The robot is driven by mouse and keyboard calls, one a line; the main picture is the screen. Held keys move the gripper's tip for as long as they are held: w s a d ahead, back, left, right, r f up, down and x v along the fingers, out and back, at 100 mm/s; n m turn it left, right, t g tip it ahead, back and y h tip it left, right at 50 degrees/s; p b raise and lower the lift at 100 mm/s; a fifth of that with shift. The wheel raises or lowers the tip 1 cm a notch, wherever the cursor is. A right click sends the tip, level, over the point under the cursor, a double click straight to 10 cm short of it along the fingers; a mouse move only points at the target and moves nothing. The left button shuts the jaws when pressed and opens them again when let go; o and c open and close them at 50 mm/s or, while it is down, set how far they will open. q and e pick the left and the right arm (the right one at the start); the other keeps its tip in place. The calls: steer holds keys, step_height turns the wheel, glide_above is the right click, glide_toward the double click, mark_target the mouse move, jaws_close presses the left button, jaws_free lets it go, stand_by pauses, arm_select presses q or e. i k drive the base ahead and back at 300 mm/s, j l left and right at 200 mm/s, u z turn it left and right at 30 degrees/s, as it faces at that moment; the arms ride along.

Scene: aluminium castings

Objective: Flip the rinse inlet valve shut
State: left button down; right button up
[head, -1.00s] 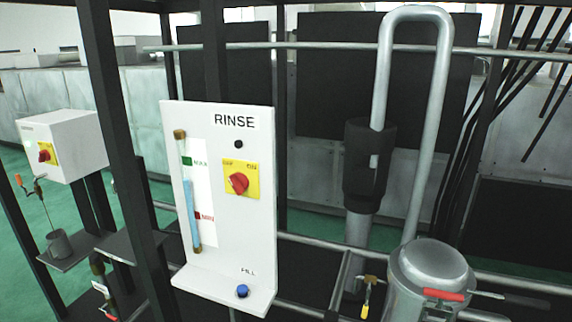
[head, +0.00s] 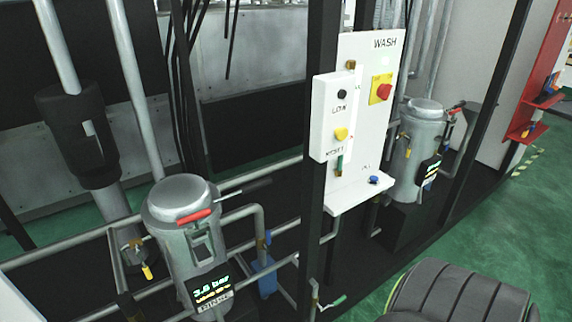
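A green-handled valve (head: 335,303) is low at the bottom centre. Neither of my grippers is in view.
A white WASH panel (head: 372,130) with a red knob (head: 385,91) stands behind a black post (head: 318,200). A second vessel (head: 415,150) with a red lever is behind it. Pipes cross the lower left. Green floor (head: 510,215) is open at right.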

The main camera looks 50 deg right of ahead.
mark_target(268, 242)
steer(key=z, duration=1.35)
